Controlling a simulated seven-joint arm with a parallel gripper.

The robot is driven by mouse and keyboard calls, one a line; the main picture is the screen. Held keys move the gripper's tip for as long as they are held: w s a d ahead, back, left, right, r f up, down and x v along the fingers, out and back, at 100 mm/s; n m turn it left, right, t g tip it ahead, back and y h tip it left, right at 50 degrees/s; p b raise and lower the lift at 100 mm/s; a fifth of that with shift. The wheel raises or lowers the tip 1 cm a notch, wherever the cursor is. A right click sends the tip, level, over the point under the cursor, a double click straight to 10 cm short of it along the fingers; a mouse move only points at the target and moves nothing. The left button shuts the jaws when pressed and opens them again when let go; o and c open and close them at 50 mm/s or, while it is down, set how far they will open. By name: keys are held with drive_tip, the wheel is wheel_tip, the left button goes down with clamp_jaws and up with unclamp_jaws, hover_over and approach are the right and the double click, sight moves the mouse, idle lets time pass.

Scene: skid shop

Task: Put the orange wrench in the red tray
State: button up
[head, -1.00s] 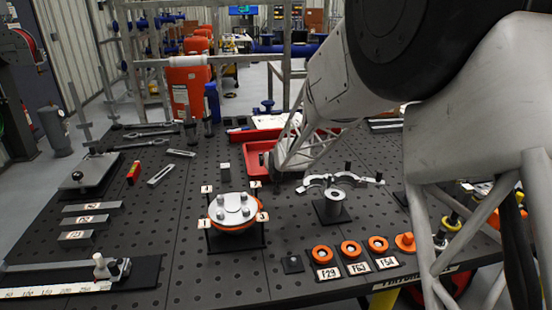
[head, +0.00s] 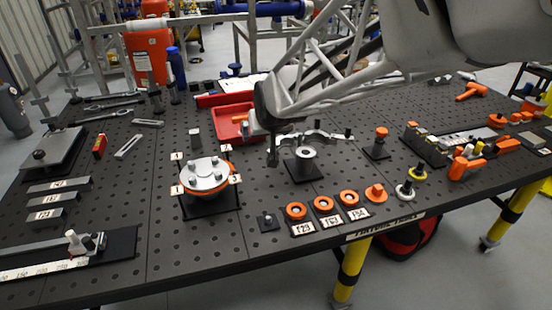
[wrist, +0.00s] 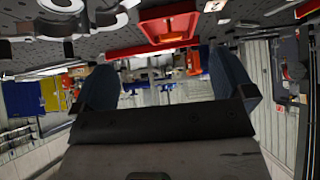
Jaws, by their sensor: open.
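The red tray (head: 233,112) lies toward the back of the dark perforated table, partly hidden by my arm. It also shows at the top of the wrist view (wrist: 150,46). My gripper (head: 263,142) hangs just in front of the tray's right part, left of a grey post stand. Its two fingers are apart with nothing between them in the wrist view (wrist: 165,90). I cannot pick out the orange wrench for sure. An orange tool-like piece (head: 471,91) lies at the far right, and another orange piece (head: 468,168) lies nearer at the right edge.
A round flange assembly (head: 207,176) stands left of the gripper. A grey post stand (head: 304,165) with curved arms is close on the right. Orange rings (head: 323,205) line the front edge. Grey wrenches (head: 113,116) and bars lie at the left.

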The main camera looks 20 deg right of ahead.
drive_tip(key=s+d+g, duration=0.1)
drive_tip(key=s+g, duration=0.4)
drive_tip(key=s, duration=2.4)
drive_tip(key=shift+r+g, duration=0.3)
drive_tip(key=shift+r, duration=0.05)
